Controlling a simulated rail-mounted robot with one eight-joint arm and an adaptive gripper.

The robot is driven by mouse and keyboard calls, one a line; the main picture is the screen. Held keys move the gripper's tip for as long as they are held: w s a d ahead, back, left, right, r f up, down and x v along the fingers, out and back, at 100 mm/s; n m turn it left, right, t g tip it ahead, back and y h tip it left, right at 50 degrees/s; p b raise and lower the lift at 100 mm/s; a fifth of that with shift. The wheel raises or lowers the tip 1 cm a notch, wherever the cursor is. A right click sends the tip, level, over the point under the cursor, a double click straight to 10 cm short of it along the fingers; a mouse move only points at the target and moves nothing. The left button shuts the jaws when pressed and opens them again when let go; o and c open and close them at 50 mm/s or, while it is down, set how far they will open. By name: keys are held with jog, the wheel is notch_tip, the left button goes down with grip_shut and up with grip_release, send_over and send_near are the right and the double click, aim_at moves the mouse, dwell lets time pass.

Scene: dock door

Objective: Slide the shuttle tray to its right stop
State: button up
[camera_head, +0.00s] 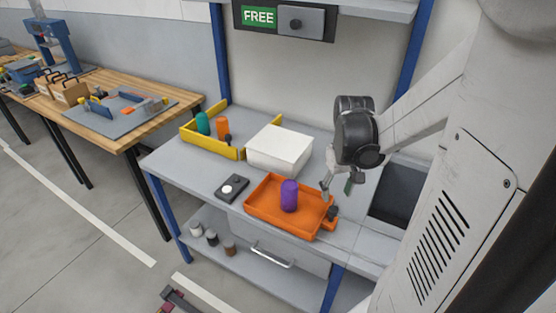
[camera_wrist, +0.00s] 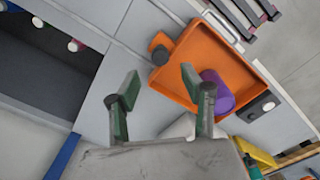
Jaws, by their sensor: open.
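The orange shuttle tray (camera_head: 265,217) lies on the grey bench top with a purple cylinder (camera_head: 289,195) standing in it. A dark knob (camera_head: 333,212) sits on a small tab at the tray's right end. In the wrist view, the tray (camera_wrist: 215,55), the purple cylinder (camera_wrist: 216,92) and the knob (camera_wrist: 160,52) show beyond the fingers. My gripper (camera_head: 338,187) is open and empty, above the tray's right end near the knob. The right stop cannot be made out.
A white box (camera_head: 280,148) stands behind the tray, and a yellow-walled bin (camera_head: 212,150) with small bottles is at back left. A black button box (camera_head: 232,188) lies left of the tray. A dark recess (camera_head: 398,193) is at the bench's right. A green FREE sign (camera_head: 258,16) hangs above.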

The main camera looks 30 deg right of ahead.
aim_at(333, 208)
notch_tip(333, 208, down, 8)
jog(key=shift+r+b, duration=0.15)
jog(key=shift+b, duration=0.3)
jog(key=shift+c, duration=0.5)
grip_shut()
